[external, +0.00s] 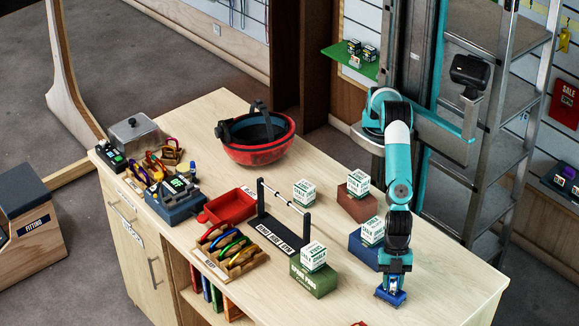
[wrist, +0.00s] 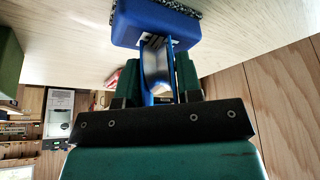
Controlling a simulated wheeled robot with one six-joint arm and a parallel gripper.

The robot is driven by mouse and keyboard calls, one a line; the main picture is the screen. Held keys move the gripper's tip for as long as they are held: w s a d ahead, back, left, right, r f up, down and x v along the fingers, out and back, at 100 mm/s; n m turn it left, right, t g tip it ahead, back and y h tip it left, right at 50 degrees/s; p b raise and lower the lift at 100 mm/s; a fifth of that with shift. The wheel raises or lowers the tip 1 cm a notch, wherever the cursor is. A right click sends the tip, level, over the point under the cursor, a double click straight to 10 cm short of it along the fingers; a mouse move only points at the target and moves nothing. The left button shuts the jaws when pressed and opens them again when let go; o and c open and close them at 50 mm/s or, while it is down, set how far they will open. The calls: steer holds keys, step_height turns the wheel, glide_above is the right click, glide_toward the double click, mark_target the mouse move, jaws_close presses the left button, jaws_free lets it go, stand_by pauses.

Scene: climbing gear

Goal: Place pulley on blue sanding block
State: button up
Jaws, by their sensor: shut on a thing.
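My gripper (external: 393,280) points straight down near the front right of the bench. In the wrist view its dark green fingers (wrist: 157,80) are shut on the pulley (wrist: 155,68), which has blue side plates and a silvery wheel. The blue sanding block (wrist: 155,24), with a speckled grey gritty face, lies at the pulley's far end. In the external view the block (external: 390,298) lies on the bench directly beneath my gripper. The pulley's end meets the block in the picture; I cannot tell whether it rests on it. The pulley is small and mostly hidden in the external view.
A blue block (external: 362,250) with a white box on top stands close behind my gripper. A green block (external: 313,282) with a white box is to its left. A black rack with a bar (external: 283,232) stands further left. The bench to the right is clear.

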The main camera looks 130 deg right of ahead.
steer(key=shift+f, duration=0.1)
steer(key=o, duration=0.5)
steer(key=shift+f, duration=0.1)
steer(key=o, duration=0.4)
steer(key=shift+o, duration=0.2)
steer(key=shift+r, duration=0.55)
steer(key=b+v, duration=0.2)
steer(key=v, duration=0.9)
steer(key=shift+s+d+r+b, duration=0.15)
steer(key=shift+b, duration=0.15)
